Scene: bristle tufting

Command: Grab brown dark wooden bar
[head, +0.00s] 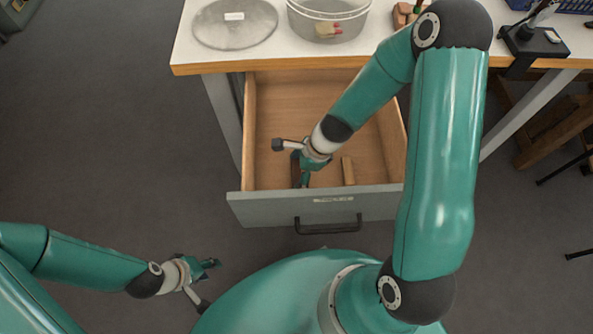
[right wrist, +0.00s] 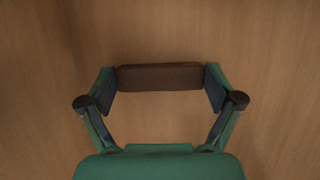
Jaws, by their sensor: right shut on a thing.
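The dark brown wooden bar (right wrist: 160,77) lies crosswise between the fingertips of my right gripper (right wrist: 160,85) in the right wrist view. Both fingers touch its ends, and the gripper is shut on it. In the head view my right gripper (head: 304,178) reaches down into the open drawer (head: 284,92), near its front left. The bar shows there only as a dark sliver (head: 295,170) beside the fingers. I cannot tell whether it touches the drawer floor. My left gripper (head: 209,264) hangs over the floor at the lower left, away from the drawer; its opening is unclear.
A lighter wooden bar (head: 348,171) lies in the drawer to the right of my right gripper. The drawer front has a dark handle (head: 328,226). On the white table (head: 270,52) are a round grey disc (head: 234,24) and a clear container (head: 328,27).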

